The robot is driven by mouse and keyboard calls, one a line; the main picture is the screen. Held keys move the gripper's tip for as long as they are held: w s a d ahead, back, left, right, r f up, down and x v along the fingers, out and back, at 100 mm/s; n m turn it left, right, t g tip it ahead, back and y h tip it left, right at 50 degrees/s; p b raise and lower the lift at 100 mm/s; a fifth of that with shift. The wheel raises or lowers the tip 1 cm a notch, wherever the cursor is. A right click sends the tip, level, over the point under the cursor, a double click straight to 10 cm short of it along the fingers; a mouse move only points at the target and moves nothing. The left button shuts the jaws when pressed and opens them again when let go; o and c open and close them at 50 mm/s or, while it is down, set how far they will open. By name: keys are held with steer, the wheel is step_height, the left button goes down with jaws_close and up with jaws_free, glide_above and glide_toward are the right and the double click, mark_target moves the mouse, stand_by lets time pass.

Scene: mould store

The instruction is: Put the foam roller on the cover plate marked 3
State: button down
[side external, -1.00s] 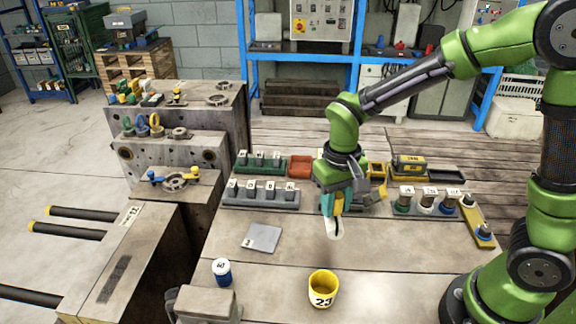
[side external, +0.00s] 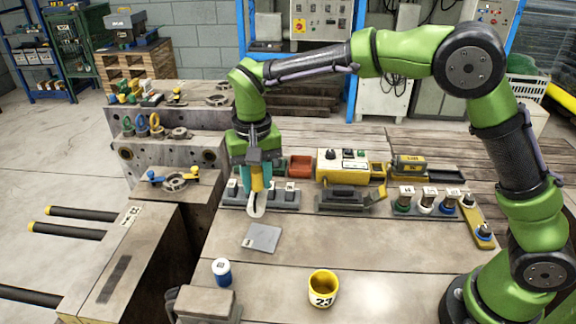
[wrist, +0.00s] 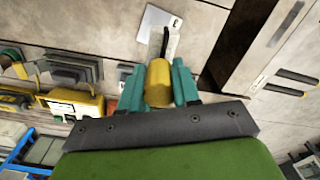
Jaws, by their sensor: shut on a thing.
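My gripper (side external: 257,182) has teal fingers shut on the foam roller, gripping its yellow handle (wrist: 158,84). The roller's pale head (side external: 256,207) points down in the side view, just behind the plate's far edge and apparently above the table. The grey cover plate (side external: 263,238) lies flat and bare on the table, with a small white label at one corner. The plate (wrist: 157,24) also shows in the wrist view, ahead of the fingers; its label carries a mark too small to read surely.
A yellow cup marked 23 (side external: 322,289) and a blue-and-white container (side external: 222,272) stand at the front. A grey rack (side external: 290,197) is behind the gripper; several jars (side external: 427,202) stand at right. The table between cup and plate is clear.

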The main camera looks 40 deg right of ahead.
step_height(320, 180, down, 10)
steer(key=shift+r, duration=0.2)
steer(key=shift+s, duration=0.1)
steer(key=c, duration=0.8)
jaws_free()
steer(key=shift+f, duration=0.15)
